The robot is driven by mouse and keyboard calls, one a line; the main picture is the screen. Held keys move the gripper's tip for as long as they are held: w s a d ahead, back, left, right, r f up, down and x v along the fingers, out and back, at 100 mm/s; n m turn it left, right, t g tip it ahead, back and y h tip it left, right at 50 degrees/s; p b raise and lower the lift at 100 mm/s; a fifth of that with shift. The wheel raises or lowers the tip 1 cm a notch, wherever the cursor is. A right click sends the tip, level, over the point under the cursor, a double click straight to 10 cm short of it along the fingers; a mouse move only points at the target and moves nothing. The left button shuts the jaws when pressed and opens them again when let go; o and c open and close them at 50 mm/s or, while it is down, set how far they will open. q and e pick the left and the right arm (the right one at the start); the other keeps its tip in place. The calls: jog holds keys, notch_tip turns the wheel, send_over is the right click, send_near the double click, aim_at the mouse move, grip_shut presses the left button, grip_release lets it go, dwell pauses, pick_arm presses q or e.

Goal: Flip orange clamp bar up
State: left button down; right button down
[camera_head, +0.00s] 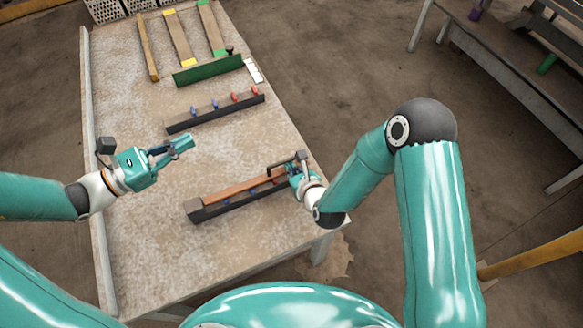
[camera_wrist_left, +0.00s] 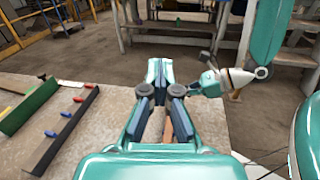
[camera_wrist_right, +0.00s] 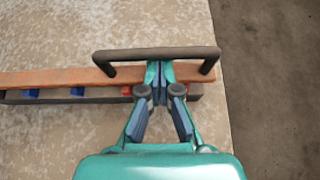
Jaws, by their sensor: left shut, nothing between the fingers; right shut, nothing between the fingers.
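The orange clamp bar (camera_head: 232,190) lies along the top of a dark base (camera_head: 198,213) at the table's near right. In the right wrist view the bar (camera_wrist_right: 60,77) lies level with its black handle (camera_wrist_right: 155,53) at the right end. My right gripper (camera_wrist_right: 159,68) is shut and empty. Its fingertips overlap the bar between the handle's two posts; whether they touch it I cannot tell. My left gripper (camera_head: 188,143) is shut and empty above the table, left of the bar. It also shows shut in the left wrist view (camera_wrist_left: 158,68).
Blue blocks (camera_wrist_right: 33,92) and a red block (camera_wrist_right: 127,90) show under the bar. A second dark base (camera_head: 180,127) with blue and red pieces stands further back. Behind it are a green bar (camera_head: 208,71) and several boards. The table's left middle is clear.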

jog(key=shift+a+r+n+t+h, duration=0.1)
jog(key=shift+r+n+t+h, duration=0.25)
jog(key=shift+r, duration=0.5)
pick_arm(q)
jog(key=c, duration=1.2)
grip_release()
